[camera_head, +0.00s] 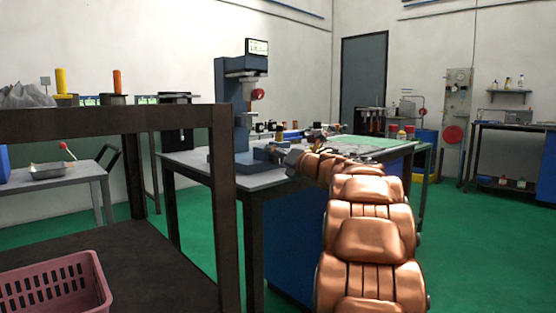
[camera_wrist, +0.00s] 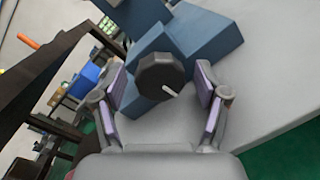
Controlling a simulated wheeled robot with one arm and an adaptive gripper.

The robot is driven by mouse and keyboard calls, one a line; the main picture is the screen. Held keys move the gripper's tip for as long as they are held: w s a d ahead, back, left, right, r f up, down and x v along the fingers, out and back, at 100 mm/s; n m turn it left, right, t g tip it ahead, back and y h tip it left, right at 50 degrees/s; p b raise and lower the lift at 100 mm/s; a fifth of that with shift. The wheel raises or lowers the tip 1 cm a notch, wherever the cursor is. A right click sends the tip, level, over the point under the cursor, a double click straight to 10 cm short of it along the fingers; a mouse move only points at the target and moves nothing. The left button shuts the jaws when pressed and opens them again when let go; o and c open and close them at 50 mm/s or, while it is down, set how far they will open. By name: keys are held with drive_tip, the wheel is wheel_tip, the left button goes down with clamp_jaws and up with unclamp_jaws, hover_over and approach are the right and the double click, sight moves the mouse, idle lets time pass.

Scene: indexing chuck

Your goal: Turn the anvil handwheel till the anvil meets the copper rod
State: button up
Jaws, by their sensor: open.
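In the wrist view a dark round handwheel (camera_wrist: 162,76) with a small pale handle sits on a blue machine base (camera_wrist: 205,40). My gripper (camera_wrist: 160,100) is open, with one purple-padded finger on each side of the handwheel; I cannot tell whether either finger touches it. In the head view my gripper (camera_head: 285,155) is small, at the foot of the blue-grey press-like machine (camera_head: 232,110) on the grey table. The handwheel is hard to make out there. I cannot make out the anvil or the copper rod in either view.
The grey worktable (camera_head: 190,160) carries the machine and several small parts behind my arm. A dark shelf frame (camera_head: 222,200) stands close at the left, with a pink basket (camera_head: 60,285) on its lower board. Open green floor (camera_head: 470,240) lies to the right.

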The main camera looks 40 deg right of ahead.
drive_tip(key=c, duration=1.2)
drive_tip(key=shift+o, duration=0.2)
drive_tip(key=shift+r+m+p, duration=0.25)
drive_tip(key=shift+m+p, duration=0.05)
drive_tip(key=shift+p, duration=0.4)
drive_tip(key=shift+p, duration=0.5)
drive_tip(key=m+p, duration=0.1)
drive_tip(key=p, duration=0.1)
drive_tip(key=m+p, duration=0.2)
drive_tip(key=p, duration=0.1)
drive_tip(key=shift+r, duration=0.25)
drive_tip(key=m+p, duration=0.3)
drive_tip(key=p, duration=0.3)
drive_tip(key=shift+f+m+g+y+p, duration=0.1)
drive_tip(key=shift+m+g+y+p, duration=0.2)
drive_tip(key=shift+g+p, duration=0.1)
drive_tip(key=p, duration=0.1)
drive_tip(key=m+p, duration=0.1)
drive_tip(key=shift+f+m+p, duration=0.25)
drive_tip(key=shift+m+p, duration=0.05)
drive_tip(key=shift+p, duration=0.1)
drive_tip(key=shift+f, duration=0.1)
